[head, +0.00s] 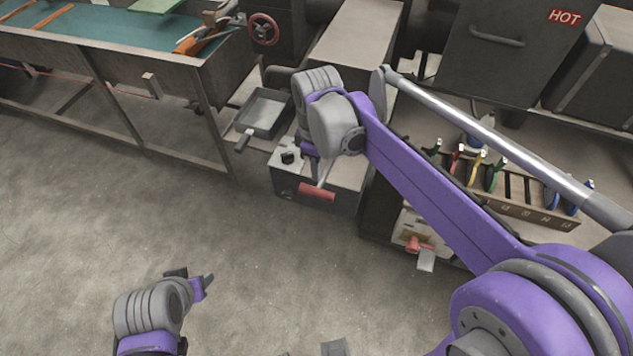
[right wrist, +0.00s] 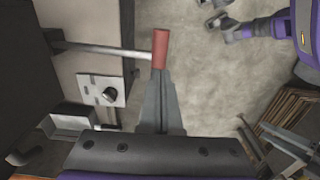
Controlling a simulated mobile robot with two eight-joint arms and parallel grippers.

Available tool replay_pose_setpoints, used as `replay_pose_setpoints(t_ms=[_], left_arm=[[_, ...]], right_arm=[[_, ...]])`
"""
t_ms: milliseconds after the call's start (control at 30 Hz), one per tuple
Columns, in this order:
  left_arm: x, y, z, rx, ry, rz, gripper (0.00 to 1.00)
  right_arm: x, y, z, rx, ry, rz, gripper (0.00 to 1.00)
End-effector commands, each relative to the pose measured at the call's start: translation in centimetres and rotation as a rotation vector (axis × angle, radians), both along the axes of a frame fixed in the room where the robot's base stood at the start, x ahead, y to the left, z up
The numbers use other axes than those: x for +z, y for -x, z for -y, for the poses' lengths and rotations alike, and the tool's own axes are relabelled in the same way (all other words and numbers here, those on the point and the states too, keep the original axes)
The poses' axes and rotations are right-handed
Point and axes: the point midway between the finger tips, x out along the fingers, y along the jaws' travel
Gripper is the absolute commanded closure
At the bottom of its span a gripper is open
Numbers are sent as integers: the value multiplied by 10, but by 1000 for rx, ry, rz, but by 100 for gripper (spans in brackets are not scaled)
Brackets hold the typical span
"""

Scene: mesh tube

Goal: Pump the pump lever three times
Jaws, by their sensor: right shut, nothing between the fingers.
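The pump lever is a metal rod with a red grip (head: 317,191), sticking out from the front of a grey box below my right arm in the head view. In the right wrist view, the red grip (right wrist: 160,48) points up at the end of the rod, which comes in from the left. My right gripper (right wrist: 157,75) is shut and empty, its fingertips right at the lower end of the red grip. Whether they touch it is unclear. In the head view, the right gripper is mostly hidden behind its wrist. My left gripper (head: 193,280) hangs over the floor, away from the lever.
A grey pan (head: 264,112) lies left of the pump box (head: 345,195). A teal-topped bench (head: 90,35) with a red wheel (head: 263,29) stands at upper left. A rack (head: 525,210) with coloured tools is at right. The floor in front is clear.

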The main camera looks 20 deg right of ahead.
Motion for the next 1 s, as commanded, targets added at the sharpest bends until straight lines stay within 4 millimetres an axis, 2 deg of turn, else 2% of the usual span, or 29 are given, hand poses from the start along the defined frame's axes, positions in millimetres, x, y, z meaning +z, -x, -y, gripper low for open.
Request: replay_pose_setpoints(t_ms=[100, 300, 767, 867, 1000], left_arm=[[-1, 1, 0, 0, 0, -1, 50], [-2, 1, 0, 0, 0, -1, 50], [-2, 1, 0, 0, 0, -2, 50], [-9, 3, 0, 0, 0, -6, 50], [-37, 12, 0, 0, 0, -22, 50]], right_arm=[[-23, 0, 0, 0, 0, 0, 100], [-46, 0, 0, 0, 0, 0, 100], [-53, 0, 0, 0, 1, 1, 100], [-62, 3, -2, 2, 17, 19, 100], [-98, 12, -7, 6, 82, 114, 100]])
